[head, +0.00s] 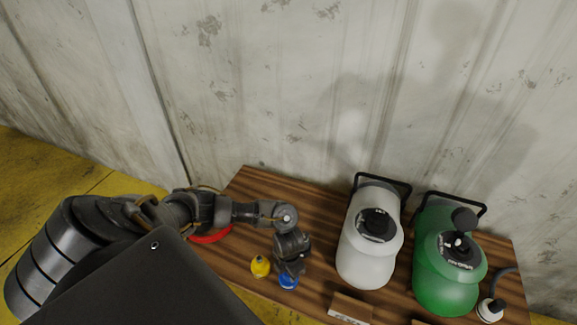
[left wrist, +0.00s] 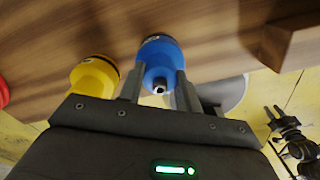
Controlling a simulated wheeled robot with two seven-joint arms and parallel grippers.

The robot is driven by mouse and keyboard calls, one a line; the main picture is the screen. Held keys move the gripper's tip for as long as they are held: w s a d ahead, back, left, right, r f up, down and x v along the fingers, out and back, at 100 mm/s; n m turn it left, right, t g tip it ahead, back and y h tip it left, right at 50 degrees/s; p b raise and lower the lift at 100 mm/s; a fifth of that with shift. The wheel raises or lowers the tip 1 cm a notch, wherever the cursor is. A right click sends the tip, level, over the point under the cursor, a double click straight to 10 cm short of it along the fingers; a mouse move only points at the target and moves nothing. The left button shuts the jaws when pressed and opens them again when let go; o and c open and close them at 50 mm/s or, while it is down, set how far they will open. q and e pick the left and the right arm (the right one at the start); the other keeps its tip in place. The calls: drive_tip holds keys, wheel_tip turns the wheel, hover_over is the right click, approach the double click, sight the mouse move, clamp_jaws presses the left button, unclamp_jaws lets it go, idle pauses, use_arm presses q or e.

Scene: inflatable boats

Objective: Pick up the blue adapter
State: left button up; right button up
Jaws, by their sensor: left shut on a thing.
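The blue adapter (head: 288,282) is at the front edge of the wooden table, partly hidden under my left gripper (head: 289,268) in the head view. In the left wrist view the blue adapter (left wrist: 160,62) sits between the two fingers of my left gripper (left wrist: 158,90). The fingers are shut on it. I cannot tell whether it is clear of the table top.
A yellow adapter (head: 260,266) stands just left of the blue one. A red ring-like thing (head: 212,236) lies behind my arm. A white canister (head: 370,240) and a green canister (head: 447,265) stand to the right. A small wooden block (head: 350,309) is at the front.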

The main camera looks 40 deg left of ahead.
use_arm(q)
drive_tip(key=shift+r, duration=0.1)
drive_tip(key=shift+r, duration=0.25)
wheel_tip(320, 180, up, 2)
drive_tip(key=shift+w+r+p, duration=0.1)
drive_tip(key=shift+r+p, duration=0.1)
drive_tip(key=shift+p, duration=0.1)
drive_tip(key=d+r+p, duration=0.3)
drive_tip(key=d+r, duration=0.7)
drive_tip(key=d, duration=0.4)
drive_tip(key=shift+s, duration=0.45)
